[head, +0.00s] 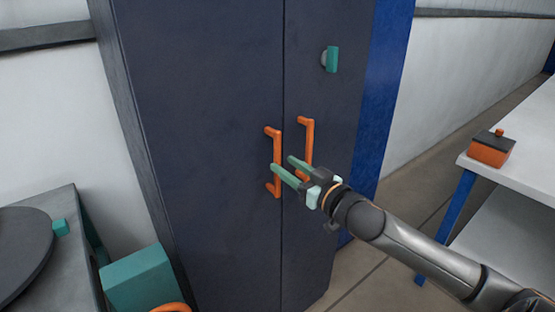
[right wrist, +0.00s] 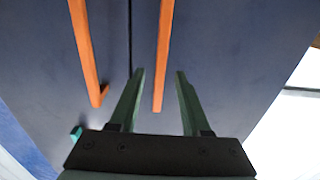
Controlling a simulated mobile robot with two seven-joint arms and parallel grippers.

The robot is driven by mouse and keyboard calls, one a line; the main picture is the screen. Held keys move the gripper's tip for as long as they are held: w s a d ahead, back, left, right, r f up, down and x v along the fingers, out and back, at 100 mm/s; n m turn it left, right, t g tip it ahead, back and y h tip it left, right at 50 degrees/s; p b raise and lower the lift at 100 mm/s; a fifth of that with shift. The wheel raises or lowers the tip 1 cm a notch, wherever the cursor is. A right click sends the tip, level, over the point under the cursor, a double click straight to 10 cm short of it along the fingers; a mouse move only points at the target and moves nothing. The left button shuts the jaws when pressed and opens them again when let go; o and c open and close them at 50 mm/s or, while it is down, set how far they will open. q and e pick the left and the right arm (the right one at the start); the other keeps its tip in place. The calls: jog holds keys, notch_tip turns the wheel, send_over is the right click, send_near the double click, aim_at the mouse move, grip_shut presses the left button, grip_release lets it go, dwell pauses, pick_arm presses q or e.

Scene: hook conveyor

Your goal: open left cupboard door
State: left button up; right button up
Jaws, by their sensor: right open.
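The dark cupboard has a left door (head: 205,120) and a right door (head: 335,120), both shut with a thin seam between them. The left door's orange handle (head: 277,152) is upright beside the seam, and the right door's orange handle (head: 309,140) is close to its right. My right gripper (head: 282,163) is open and empty in front of the handles. One fingertip overlaps the left handle in the head view. In the right wrist view the left handle (right wrist: 163,60) shows between the open fingers (right wrist: 160,75); contact cannot be told. My left gripper is out of view.
A teal knob (head: 331,60) is on the right door. A white table (head: 530,140) with an orange box (head: 490,149) stands at the right. A grey stand (head: 70,215) and a teal box (head: 138,277) are at the lower left, near the left door.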

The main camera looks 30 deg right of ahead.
aim_at(279, 161)
jog(key=shift+w+a, duration=0.2)
jog(key=shift+w, duration=1.85)
jog(key=shift+c, duration=0.3)
grip_shut()
